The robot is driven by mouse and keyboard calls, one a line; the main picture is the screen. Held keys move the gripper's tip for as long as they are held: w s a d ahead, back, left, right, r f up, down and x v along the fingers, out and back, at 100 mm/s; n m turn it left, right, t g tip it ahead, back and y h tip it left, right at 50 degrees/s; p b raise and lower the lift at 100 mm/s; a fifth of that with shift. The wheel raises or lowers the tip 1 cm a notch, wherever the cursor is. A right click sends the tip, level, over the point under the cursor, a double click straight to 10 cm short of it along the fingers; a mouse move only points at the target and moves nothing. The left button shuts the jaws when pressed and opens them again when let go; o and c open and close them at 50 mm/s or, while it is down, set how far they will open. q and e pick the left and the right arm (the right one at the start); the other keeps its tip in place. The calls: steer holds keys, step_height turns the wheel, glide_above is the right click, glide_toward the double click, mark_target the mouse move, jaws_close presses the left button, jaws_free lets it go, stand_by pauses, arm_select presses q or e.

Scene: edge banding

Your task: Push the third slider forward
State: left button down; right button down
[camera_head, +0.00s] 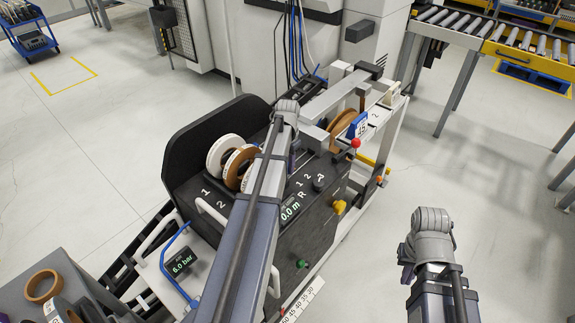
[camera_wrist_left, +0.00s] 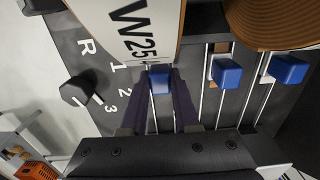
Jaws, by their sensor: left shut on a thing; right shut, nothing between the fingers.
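Three blue slider knobs stand in a row on thin rails over dark slots in the left wrist view: one on the left (camera_wrist_left: 160,80), one in the middle (camera_wrist_left: 227,70) and one on the right (camera_wrist_left: 288,68). My left gripper (camera_wrist_left: 168,92) is shut on the left knob, a dark finger on each side. In the head view my left arm reaches over the dark machine panel (camera_head: 316,213) and hides its gripper and the knobs. My right arm's end (camera_head: 432,225) hangs over bare floor right of the machine; it holds nothing and its fingers are mostly hidden.
A white reel marked W25 (camera_wrist_left: 135,25) and a brown reel (camera_wrist_left: 275,25) stand close behind the knobs. A black selector knob (camera_wrist_left: 80,92) sits left of the gripper, beside R, 1, 2, 3. A roller conveyor (camera_head: 490,35) stands at the upper right. Floor around my right arm is clear.

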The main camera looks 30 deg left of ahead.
stand_by(0.6)
arm_select(q)
steer(key=w, duration=0.6)
steer(key=w+d, duration=0.1)
steer(key=w, duration=0.2)
steer(key=shift+w+d, duration=0.1)
steer(key=shift+w, duration=0.15)
steer(key=c, duration=0.7)
jaws_free()
steer(key=shift+c, duration=0.2)
steer(key=shift+o, duration=0.5)
steer(key=shift+s, duration=0.1)
steer(key=shift+r, duration=0.15)
